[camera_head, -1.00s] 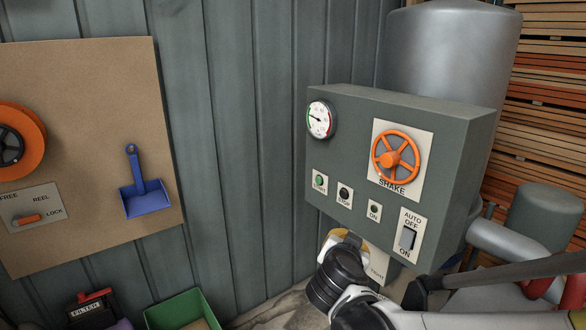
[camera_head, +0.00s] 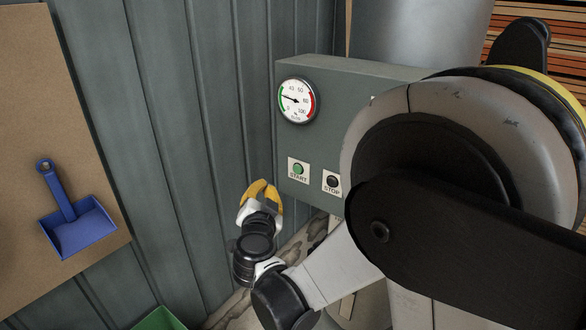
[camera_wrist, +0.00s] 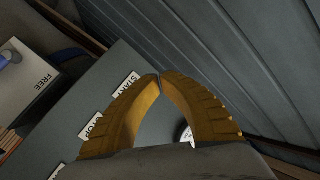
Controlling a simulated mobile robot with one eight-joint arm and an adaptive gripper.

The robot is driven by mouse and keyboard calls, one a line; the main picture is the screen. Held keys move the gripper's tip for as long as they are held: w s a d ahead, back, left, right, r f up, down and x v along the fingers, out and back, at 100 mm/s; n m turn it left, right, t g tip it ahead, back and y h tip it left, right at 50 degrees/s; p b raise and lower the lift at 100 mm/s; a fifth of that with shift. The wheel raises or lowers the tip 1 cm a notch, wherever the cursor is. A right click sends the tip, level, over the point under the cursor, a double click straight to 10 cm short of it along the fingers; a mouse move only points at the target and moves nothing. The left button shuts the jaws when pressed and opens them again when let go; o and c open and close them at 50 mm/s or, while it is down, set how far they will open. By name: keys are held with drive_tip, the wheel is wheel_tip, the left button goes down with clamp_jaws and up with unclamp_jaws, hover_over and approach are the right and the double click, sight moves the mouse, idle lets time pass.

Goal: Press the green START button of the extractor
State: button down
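The extractor is a grey-green box (camera_head: 340,78) on the wall side. Its green START button (camera_head: 298,168) is on the front face, lower left, with its label below it. In the wrist view the START label (camera_wrist: 131,80) shows beside the left fingertip; the button itself is hidden there. The STOP button (camera_head: 333,181) is just right of START. My gripper (camera_head: 262,184) has yellow fingers whose tips meet, with nothing between them. In the head view it is left of and slightly below START, seemingly apart from it. The fingers also fill the middle of the wrist view (camera_wrist: 159,75).
A round gauge (camera_head: 298,101) sits above START. My arm covers the right part of the extractor. A blue dustpan (camera_head: 78,225) hangs on the brown board (camera_head: 35,130) at left. Bare corrugated wall (camera_head: 180,120) lies between board and extractor. A green bin (camera_head: 160,320) is below.

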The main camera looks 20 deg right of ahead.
sight(289, 166)
drive_tip(key=shift+w+d, duration=0.1)
drive_tip(key=shift+w+d, duration=0.85)
drive_tip(key=shift+d, duration=0.3)
drive_tip(key=shift+w+d, duration=0.85)
drive_tip(key=shift+d, duration=0.3)
drive_tip(key=shift+w+d, duration=0.85)
drive_tip(key=shift+d, duration=0.3)
drive_tip(key=shift+d, duration=0.1)
drive_tip(key=shift+w+d, duration=0.2)
drive_tip(key=shift+w, duration=0.05)
drive_tip(key=shift+w+d, duration=0.25)
drive_tip(key=shift+d, duration=0.1)
drive_tip(key=shift+s+a, duration=0.5)
drive_tip(key=shift+a, duration=0.15)
drive_tip(key=shift+s+a+b, duration=0.2)
drive_tip(key=shift+s+a, duration=0.55)
drive_tip(key=shift+a, duration=0.3)
drive_tip(key=shift+s+a+b, duration=0.15)
drive_tip(key=shift+s+a, duration=0.55)
drive_tip(key=shift+a, duration=0.3)
